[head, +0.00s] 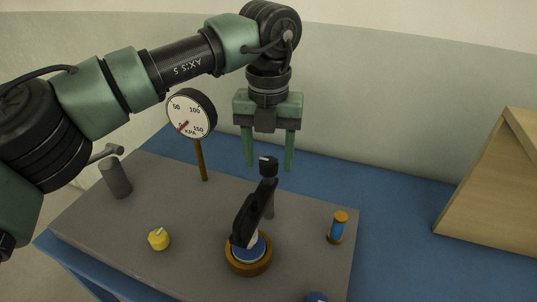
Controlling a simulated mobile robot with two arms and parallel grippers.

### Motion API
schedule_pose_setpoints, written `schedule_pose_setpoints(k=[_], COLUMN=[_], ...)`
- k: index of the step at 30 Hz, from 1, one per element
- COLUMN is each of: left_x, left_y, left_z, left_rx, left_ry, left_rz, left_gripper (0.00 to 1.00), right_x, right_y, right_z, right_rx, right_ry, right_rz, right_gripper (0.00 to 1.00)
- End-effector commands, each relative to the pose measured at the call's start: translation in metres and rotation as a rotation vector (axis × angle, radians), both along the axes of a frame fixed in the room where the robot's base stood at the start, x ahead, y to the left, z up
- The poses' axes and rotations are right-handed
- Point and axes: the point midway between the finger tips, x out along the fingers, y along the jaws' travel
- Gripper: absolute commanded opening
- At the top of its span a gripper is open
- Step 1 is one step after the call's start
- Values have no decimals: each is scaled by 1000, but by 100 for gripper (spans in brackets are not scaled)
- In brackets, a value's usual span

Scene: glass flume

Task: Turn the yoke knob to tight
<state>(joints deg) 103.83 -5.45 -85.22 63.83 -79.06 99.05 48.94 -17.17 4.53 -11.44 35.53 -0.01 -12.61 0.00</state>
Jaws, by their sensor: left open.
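The yoke knob (268,166) is a small black knob with a pale mark on its top. It sits at the upper end of a black yoke arm (254,213), which slants down to a blue disc (247,251) in a brass ring. My left gripper (269,166) points down with its two green fingers spread. In the picture the knob lies between the fingertips, with a gap on each side. I cannot tell whether the fingers are level with it in depth. My right gripper is not in view.
A gauge (189,114) on a brown post stands behind left, near my arm. A yellow knob (158,238), a grey cylinder (117,178) and a blue-and-brass cylinder (338,228) stand on the grey plate (200,270). A wooden box (495,190) is at right; the blue tabletop (400,240) before it is clear.

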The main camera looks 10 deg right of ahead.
Motion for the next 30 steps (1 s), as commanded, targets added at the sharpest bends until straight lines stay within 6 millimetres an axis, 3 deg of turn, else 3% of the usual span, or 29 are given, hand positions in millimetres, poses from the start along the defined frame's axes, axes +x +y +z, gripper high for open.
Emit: schedule_pose_setpoints(k=[15,27,30], left_x=[0,0,0], left_y=[0,0,0], left_z=[72,78,88], left_rx=[0,-1,-2], left_ry=[-3,-1,-1], left_rz=[2,1,1], left_gripper=[56,56,56], right_x=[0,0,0], right_y=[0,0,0], right_z=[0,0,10], right_rx=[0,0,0], right_ry=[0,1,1], right_rz=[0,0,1], right_gripper=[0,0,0])
